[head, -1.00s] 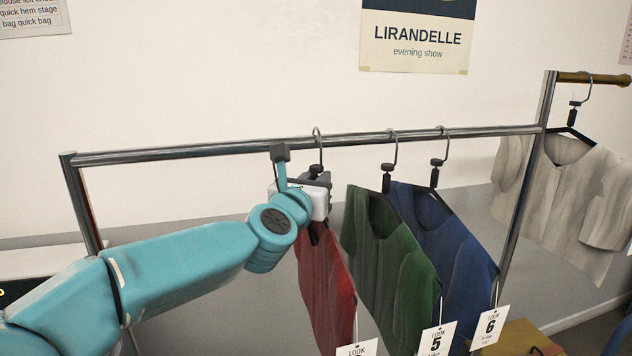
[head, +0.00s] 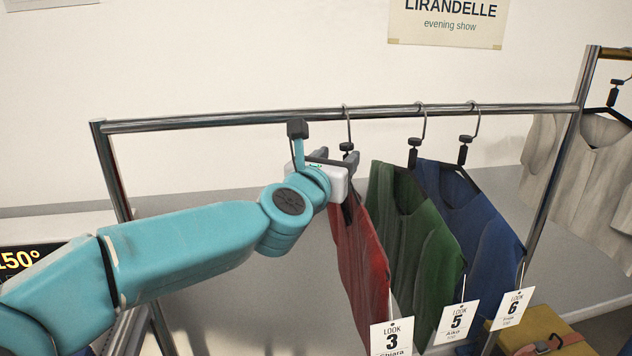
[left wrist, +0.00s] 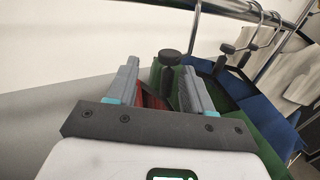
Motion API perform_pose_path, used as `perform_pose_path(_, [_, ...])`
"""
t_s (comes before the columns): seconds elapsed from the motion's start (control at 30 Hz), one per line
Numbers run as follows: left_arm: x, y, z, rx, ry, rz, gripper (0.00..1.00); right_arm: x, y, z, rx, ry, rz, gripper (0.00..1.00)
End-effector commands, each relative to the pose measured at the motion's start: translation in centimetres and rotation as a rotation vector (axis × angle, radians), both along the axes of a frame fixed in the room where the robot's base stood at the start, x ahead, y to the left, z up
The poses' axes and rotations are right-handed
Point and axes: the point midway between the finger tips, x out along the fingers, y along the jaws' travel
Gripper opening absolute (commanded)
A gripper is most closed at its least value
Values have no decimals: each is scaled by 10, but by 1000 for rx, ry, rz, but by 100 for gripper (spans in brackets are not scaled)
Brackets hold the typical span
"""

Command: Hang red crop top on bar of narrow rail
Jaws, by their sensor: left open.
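The red crop top (head: 362,265) hangs on a dark hanger, and its hook (head: 348,125) is over the bar (head: 230,118) of the narrow rail. My left gripper (head: 336,158) is open just below the bar, at the hanger's neck. In the left wrist view, the dark hanger stem (left wrist: 170,60) stands between the spread fingers (left wrist: 160,85), apart from both as far as I can see. A bit of red cloth (left wrist: 150,100) shows between them. My gripper hides part of the top's neckline. My right gripper is out of view.
A green top (head: 425,240) and a blue top (head: 470,220) hang to the right on the same bar. A pale top (head: 585,170) hangs on another rail at the far right. The bar's left part is bare. A yellow box (head: 515,330) stands below right.

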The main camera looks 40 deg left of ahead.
Motion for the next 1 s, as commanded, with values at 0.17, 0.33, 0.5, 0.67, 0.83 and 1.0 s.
perform_pose_path(0.17, [-49, -14, 0, -1, -4, -1, 51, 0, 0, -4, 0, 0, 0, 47])
perform_pose_path(0.33, [-90, -25, 1, -1, -4, -2, 51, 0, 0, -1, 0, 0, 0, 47])
perform_pose_path(0.5, [-116, -32, 0, -2, -3, -1, 51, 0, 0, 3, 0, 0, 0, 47])
perform_pose_path(0.67, [-126, -35, -2, -1, 0, 1, 51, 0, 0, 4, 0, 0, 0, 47])
perform_pose_path(0.83, [-127, -35, -3, 0, 1, 1, 51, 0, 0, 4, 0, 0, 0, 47])
perform_pose_path(1.0, [-128, -35, -2, 0, 0, 1, 51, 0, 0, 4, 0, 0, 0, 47])
